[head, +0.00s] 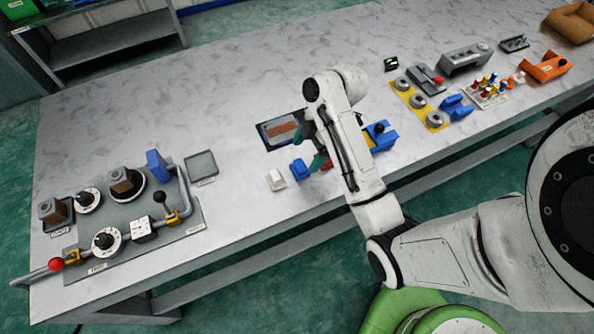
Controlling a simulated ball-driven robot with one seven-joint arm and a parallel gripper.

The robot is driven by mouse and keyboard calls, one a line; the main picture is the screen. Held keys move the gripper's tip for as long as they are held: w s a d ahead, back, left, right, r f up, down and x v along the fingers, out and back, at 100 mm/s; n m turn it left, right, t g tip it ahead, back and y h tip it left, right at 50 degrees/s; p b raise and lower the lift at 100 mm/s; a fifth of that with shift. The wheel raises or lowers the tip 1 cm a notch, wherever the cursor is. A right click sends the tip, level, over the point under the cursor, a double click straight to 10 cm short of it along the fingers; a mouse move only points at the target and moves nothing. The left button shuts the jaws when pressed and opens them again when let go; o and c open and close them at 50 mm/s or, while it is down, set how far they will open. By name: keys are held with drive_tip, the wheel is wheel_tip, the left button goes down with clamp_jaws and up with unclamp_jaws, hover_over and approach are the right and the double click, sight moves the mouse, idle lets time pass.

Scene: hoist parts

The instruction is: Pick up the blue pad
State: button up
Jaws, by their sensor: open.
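A small blue block (299,170), which looks like the blue pad, lies on the table at the centre, just right of a small white block (276,180). My gripper (309,147) is open, with its dark teal fingers above the table, close to the blue block at its upper right. I cannot tell whether a finger touches the block. My arm hides part of the table behind it. A bit of red shows beside the lower finger, partly covered.
A dark tray (264,136) with a brown piece lies behind the gripper. A blue part (381,136) stands right of my arm. A grey panel with valves and pipes (130,222) fills the left. A yellow plate with rings (436,118) and blue blocks (456,107) lie right. The table's front left-centre is clear.

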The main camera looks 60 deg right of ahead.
sight(300, 164)
drive_tip(key=shift+p+x, duration=0.55)
drive_tip(key=shift+x, duration=2.65)
drive_tip(key=shift+d, duration=0.2)
drive_tip(key=c, duration=1.1)
drive_tip(key=shift+c, duration=0.2)
drive_tip(key=shift+r, duration=0.15)
